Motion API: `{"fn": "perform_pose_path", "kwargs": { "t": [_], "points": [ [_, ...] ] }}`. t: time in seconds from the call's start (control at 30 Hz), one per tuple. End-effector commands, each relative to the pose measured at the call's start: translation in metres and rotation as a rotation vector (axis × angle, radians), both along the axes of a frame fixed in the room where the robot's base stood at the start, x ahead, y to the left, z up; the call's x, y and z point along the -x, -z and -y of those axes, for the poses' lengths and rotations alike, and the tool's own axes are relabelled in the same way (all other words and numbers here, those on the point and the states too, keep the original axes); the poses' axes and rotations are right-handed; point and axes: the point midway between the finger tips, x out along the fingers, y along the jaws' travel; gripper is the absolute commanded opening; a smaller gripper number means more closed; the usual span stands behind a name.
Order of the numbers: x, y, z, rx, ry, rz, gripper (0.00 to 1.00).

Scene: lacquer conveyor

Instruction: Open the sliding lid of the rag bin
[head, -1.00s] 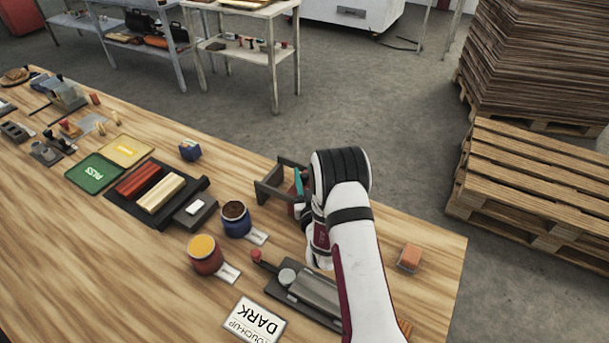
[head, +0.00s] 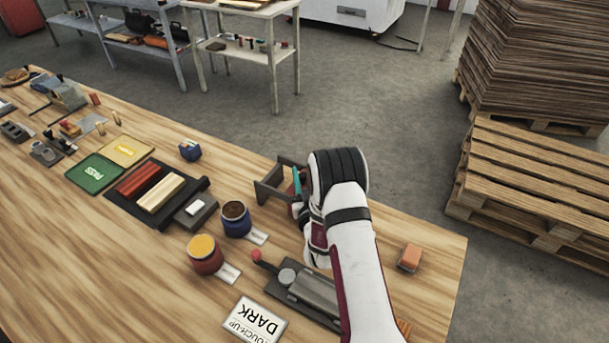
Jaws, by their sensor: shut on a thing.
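My gripper is at the far right part of the bench, under my white wrist with its black cap. Its fingertips are hidden behind the wrist, as is the thing they are shut on. Just left of the wrist is a dark open frame (head: 270,195), which may be part of the rag bin; I cannot tell for sure. A narrow teal piece (head: 296,182) stands upright between the frame and my wrist, close against the wrist in the picture. No lid can be made out clearly, and the area right behind the wrist is covered.
A blue pot (head: 236,222) and a red pot (head: 205,258) stand left of my arm. A dark base with a grey cylinder (head: 315,287) lies below the wrist, partly behind my arm. An orange block (head: 410,257) is to the right. The bench edge is close behind the frame.

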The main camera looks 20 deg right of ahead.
Motion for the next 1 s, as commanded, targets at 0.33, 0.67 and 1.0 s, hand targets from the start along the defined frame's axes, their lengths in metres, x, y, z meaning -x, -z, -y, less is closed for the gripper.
{"fn": "perform_pose_path", "kwargs": {
  "t": [0.33,0.67,1.0],
  "points": [
    [-0.045,0.0,-0.045,-0.002,0.001,0.001,0.0],
    [-0.048,0.0,-0.048,-0.003,0.002,0.0,0.0],
    [-0.048,0.0,-0.048,-0.002,0.001,0.0,0.59]
  ]
}}
